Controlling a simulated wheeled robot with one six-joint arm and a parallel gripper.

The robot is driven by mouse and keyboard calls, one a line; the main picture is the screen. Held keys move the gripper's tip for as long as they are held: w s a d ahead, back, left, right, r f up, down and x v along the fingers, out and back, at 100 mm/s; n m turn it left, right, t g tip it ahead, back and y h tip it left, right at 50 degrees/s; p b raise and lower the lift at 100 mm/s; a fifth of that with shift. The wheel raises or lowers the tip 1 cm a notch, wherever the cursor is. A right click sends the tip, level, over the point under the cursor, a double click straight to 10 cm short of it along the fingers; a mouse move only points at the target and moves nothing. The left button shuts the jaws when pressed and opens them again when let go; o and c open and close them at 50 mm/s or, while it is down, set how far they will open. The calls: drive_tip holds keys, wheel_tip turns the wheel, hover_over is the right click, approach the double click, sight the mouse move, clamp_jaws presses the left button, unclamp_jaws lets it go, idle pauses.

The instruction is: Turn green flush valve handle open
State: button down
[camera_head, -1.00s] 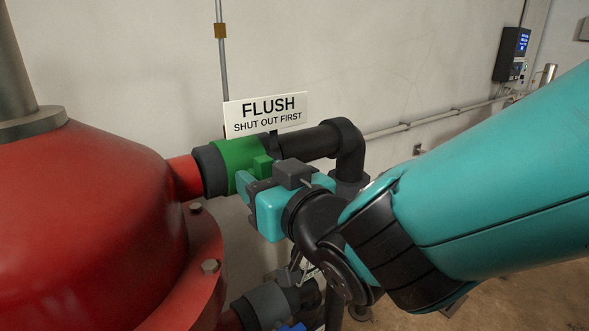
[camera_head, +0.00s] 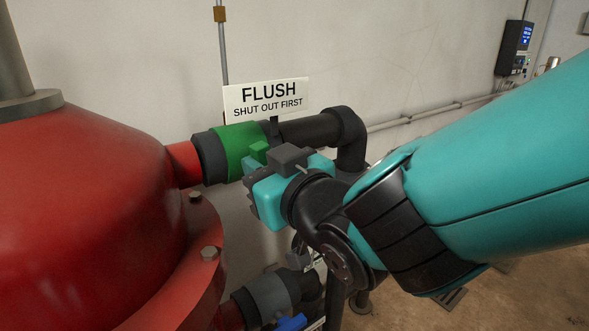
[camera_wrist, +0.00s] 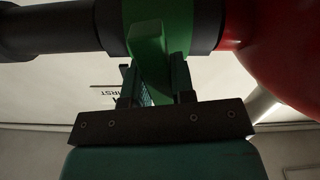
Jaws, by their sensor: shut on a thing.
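The green flush valve (camera_head: 231,142) sits in the pipe between the red tank and a dark elbow, below the FLUSH sign. Its green handle (camera_head: 259,151) sticks out toward my gripper (camera_head: 252,167). In the wrist view the handle (camera_wrist: 148,42) runs down from the green valve body (camera_wrist: 178,22) to between the two fingers of my gripper (camera_wrist: 157,82). My gripper is shut on the handle. In the head view the wrist and fingers hide much of the handle's end.
The red tank (camera_head: 85,200) with its bolted flange stands close on the left. The FLUSH sign (camera_head: 266,98) is just above the valve. A lower grey valve (camera_head: 268,296) with a blue handle (camera_head: 292,323) is below my gripper. A control box (camera_head: 513,48) hangs on the wall.

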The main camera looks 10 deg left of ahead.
drive_tip(key=n+b, duration=0.3)
drive_tip(key=n, duration=0.1)
drive_tip(key=shift+s+f, duration=0.1)
drive_tip(key=shift+f, duration=0.05)
drive_tip(key=n+b, duration=0.2)
drive_tip(key=n, duration=0.2)
drive_tip(key=shift+s+a+f, duration=0.1)
drive_tip(key=shift+a, duration=0.05)
drive_tip(key=n+b, duration=0.2)
drive_tip(key=n, duration=0.2)
drive_tip(key=shift+f, duration=0.1)
drive_tip(key=shift+n+b, duration=0.55)
drive_tip(key=shift+n, duration=1.35)
drive_tip(key=c, duration=1)
unclamp_jaws()
